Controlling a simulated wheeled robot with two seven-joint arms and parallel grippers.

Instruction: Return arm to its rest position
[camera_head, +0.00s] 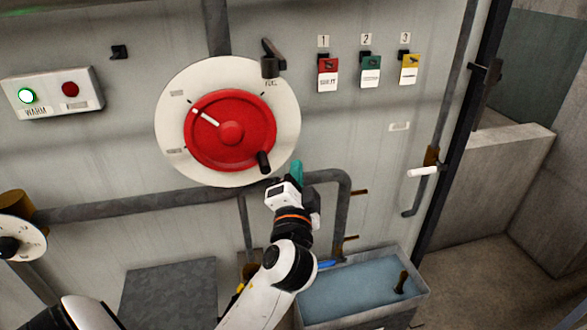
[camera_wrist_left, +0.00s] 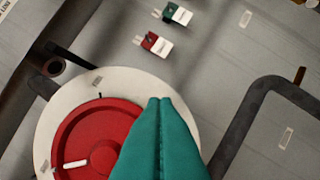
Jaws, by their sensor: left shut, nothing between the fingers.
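My left arm comes up from the bottom of the head view, and its left gripper (camera_head: 296,172) is in front of the wall, just below and right of the large dial. Its teal fingers are pressed together with nothing between them, and they also show in the left wrist view (camera_wrist_left: 162,105). The dial has a red wheel (camera_head: 231,131) with a white pointer mark and a dark knob, on a white round plate (camera_head: 171,115). In the left wrist view the fingers cover part of the red wheel (camera_wrist_left: 75,140). My right gripper is not in view.
A box with a green and a red button (camera_head: 70,89) is at the left. Red, green and yellow tags (camera_head: 328,73) hang upper right. A grey pipe (camera_head: 120,208) runs below the dial. A water-filled basin (camera_head: 350,290) and a grey block (camera_head: 168,290) stand below.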

